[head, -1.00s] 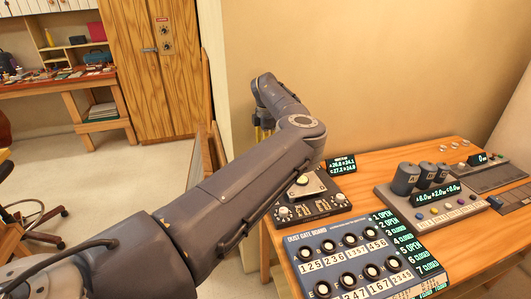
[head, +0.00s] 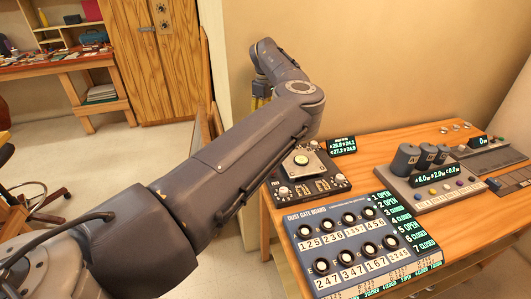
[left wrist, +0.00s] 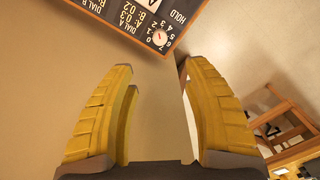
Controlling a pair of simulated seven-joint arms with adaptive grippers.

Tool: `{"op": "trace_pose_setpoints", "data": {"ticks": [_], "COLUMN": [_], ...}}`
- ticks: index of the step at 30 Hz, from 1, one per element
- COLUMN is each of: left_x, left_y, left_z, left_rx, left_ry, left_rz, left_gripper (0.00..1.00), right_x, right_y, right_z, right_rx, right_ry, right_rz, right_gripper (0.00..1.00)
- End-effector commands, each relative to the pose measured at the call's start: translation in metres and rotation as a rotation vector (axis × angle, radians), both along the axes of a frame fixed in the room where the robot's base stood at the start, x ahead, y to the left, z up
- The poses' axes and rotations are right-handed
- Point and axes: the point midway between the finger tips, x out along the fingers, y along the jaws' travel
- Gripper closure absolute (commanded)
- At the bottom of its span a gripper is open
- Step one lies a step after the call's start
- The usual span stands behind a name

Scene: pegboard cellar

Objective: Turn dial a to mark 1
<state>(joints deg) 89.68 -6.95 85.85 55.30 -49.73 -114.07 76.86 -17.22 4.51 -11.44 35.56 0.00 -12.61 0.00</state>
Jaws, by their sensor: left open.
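In the left wrist view a dark panel (left wrist: 118,12) with a wooden edge shows at the top, turned nearly upside down. It reads DIAL A: 0.3, DIAL B: 0.2 and HOLD. A pale round dial (left wrist: 158,38) with numbers around it sits at its lower corner; I cannot tell whether it is dial a. My left gripper (left wrist: 158,72) is open and empty, its yellow fingers spread below the dial and apart from it. In the head view my left arm mostly hides this gripper; a bit of yellow (head: 259,102) shows by the wall. My right gripper is not in view.
A wooden table (head: 375,157) at the right holds a dust gate board (head: 340,212), a black control box (head: 328,190) and a console with grey levers (head: 404,160). A wooden cabinet (head: 165,75) and a workbench (head: 60,64) stand at the back left.

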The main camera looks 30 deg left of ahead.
Motion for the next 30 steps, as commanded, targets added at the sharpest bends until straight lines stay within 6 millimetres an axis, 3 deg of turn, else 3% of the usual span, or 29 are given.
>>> {"op": "trace_pose_setpoints", "data": {"ticks": [18, 30], "left_x": [-0.001, 0.0], "left_y": [0.0, 0.0], "left_z": [-0.109, -0.155], "left_rx": [0.0, 0.0], "left_ry": [0.002, 0.001], "left_rz": [0.003, 0.003], "left_gripper": [0.5, 0.5], "right_x": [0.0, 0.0], "right_y": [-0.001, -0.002], "right_z": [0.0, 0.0], "right_rx": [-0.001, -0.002], "right_ry": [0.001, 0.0], "right_rz": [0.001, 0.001], "right_gripper": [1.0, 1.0]}}
